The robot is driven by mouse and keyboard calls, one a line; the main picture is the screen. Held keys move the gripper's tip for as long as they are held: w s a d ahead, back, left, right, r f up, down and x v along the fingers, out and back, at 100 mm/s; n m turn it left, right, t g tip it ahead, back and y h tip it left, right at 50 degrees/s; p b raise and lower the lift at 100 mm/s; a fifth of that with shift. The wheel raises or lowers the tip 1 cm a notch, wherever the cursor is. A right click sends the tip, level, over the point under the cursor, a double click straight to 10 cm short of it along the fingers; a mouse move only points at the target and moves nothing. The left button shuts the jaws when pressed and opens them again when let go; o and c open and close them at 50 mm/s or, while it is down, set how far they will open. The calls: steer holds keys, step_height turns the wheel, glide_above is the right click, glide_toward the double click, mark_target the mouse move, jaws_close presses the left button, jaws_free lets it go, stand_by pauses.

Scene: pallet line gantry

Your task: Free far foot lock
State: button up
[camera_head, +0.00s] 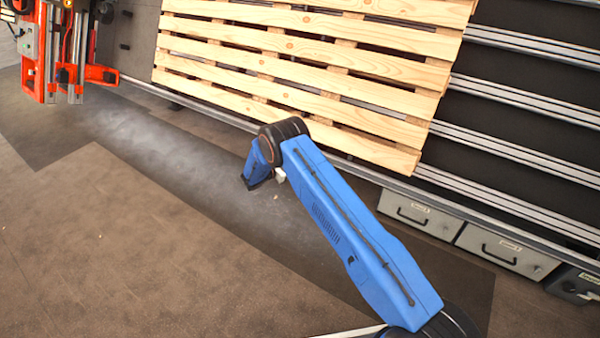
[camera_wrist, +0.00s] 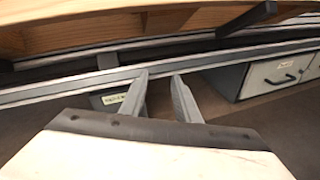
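No foot lock can be made out clearly in either view. An orange-red upright frame (camera_head: 38,85) with grey rails stands at the upper left of the head view, cut off by the picture edge; a lock on it cannot be told apart. My gripper (camera_wrist: 160,75) shows in the wrist view with its two grey fingers apart and nothing between them. It points toward a grey metal rail (camera_wrist: 60,88) below the pallet. In the head view my blue arm reaches up and left over the floor, and the gripper's fingers are hidden.
A slatted wooden pallet (camera_head: 300,72) lies on the dark conveyor with metal rails (camera_head: 530,102). Grey drawer boxes with handles (camera_head: 420,213) stand below the conveyor edge at the right. The brown floor (camera_head: 130,240) is clear at the left and front.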

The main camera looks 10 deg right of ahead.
steer(key=a+f+n+t+y, duration=0.1)
steer(key=a+f+n+t, duration=0.2)
steer(key=f, duration=0.6)
steer(key=a+f+n+t+y, duration=0.15)
steer(key=a+f, duration=0.25)
steer(key=f, duration=0.5)
steer(key=x, duration=1.6)
steer(key=shift+d+r+n+h, duration=0.25)
steer(key=shift+d+n+h, duration=0.2)
steer(key=shift+d, duration=0.15)
jaws_close()
